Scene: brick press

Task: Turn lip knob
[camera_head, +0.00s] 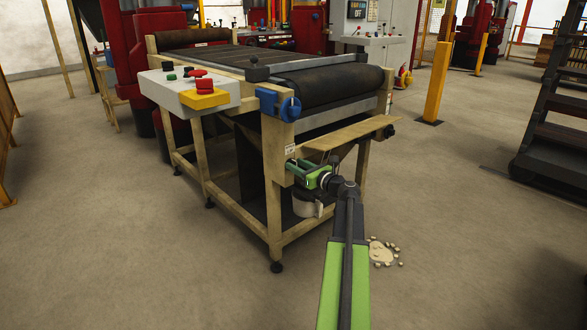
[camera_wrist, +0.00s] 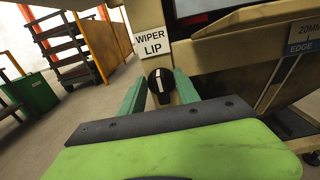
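The lip knob (camera_wrist: 155,82) is a round black knob with a white line, just under a white "WIPER LIP" label (camera_wrist: 151,44) on a cream post. Its white line stands nearly upright. My gripper (camera_wrist: 161,79) is open, with one green finger on each side of the knob in the wrist view. I cannot tell whether the fingers touch it. In the head view my gripper (camera_head: 295,171) is at the front corner post of the conveyor, below the small label (camera_head: 290,150). The knob cannot be made out there.
A cream ledge (camera_head: 350,134) juts out just above my gripper, and a pale round container (camera_head: 307,204) hangs below. A blue handwheel (camera_head: 290,109) is higher on the post. A "20MM EDGE" sign (camera_wrist: 304,38) is at right in the wrist view. The floor in front is mostly clear.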

